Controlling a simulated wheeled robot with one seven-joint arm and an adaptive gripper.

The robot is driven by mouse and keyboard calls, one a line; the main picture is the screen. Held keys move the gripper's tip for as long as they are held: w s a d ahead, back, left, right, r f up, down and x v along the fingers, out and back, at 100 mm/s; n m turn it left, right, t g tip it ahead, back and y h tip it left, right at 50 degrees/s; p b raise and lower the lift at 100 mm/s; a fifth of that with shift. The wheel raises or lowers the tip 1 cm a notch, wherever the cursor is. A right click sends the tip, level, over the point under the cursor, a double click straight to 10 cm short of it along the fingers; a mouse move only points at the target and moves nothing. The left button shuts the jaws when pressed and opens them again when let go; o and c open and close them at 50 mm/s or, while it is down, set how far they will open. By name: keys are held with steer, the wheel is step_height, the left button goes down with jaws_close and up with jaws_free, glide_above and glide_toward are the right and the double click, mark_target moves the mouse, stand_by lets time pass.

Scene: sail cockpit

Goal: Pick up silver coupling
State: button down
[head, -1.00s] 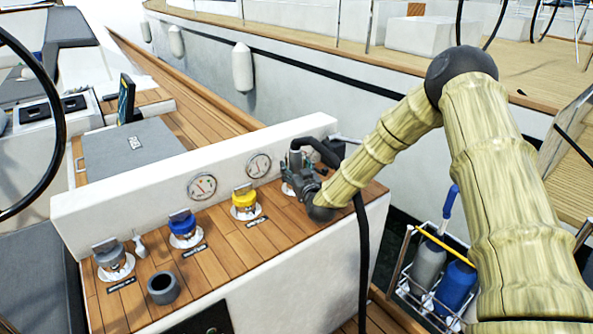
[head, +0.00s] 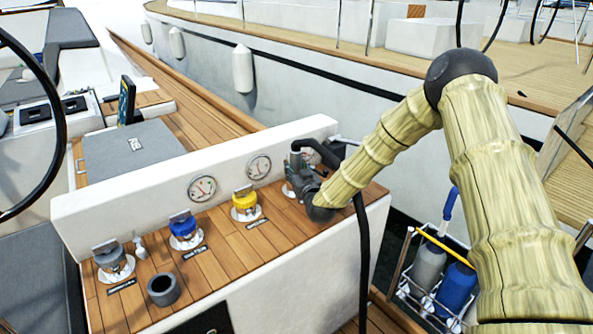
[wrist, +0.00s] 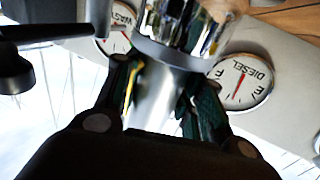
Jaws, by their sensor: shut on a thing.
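The silver coupling (wrist: 152,100) is a smooth metal cylinder between my two fingers in the wrist view, with a shinier chrome part (wrist: 180,25) against its end. My gripper (wrist: 163,80) is shut on the coupling, with a dark finger on each side. The body of my gripper hides the coupling's near end. I cannot tell whether the coupling is clear of the console.
Grey, blue (head: 184,229) and yellow (head: 245,203) fill caps line the wooden console top, with a dark cup (head: 163,289) in front. Two gauges (head: 258,166) sit on the white upright behind. A black hose (head: 362,255) hangs down by my gripper. A bottle caddy (head: 440,280) stands right.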

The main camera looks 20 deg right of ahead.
mark_target(297, 162)
steer(key=shift+r, duration=1.6)
steer(key=shift+s+a+r, duration=0.1)
steer(key=shift+s+r, duration=0.1)
steer(key=shift+s, duration=0.05)
steer(key=s+a+r, duration=0.1)
steer(key=s+r, duration=0.1)
steer(key=s, duration=0.5)
steer(key=s+a+r, duration=0.1)
steer(key=s+r, duration=0.1)
steer(key=s, duration=0.6)
steer(key=shift+a+r, duration=0.25)
steer(key=shift+a, duration=0.15)
steer(key=shift+s+d+f, duration=0.1)
steer(key=shift+s, duration=0.1)
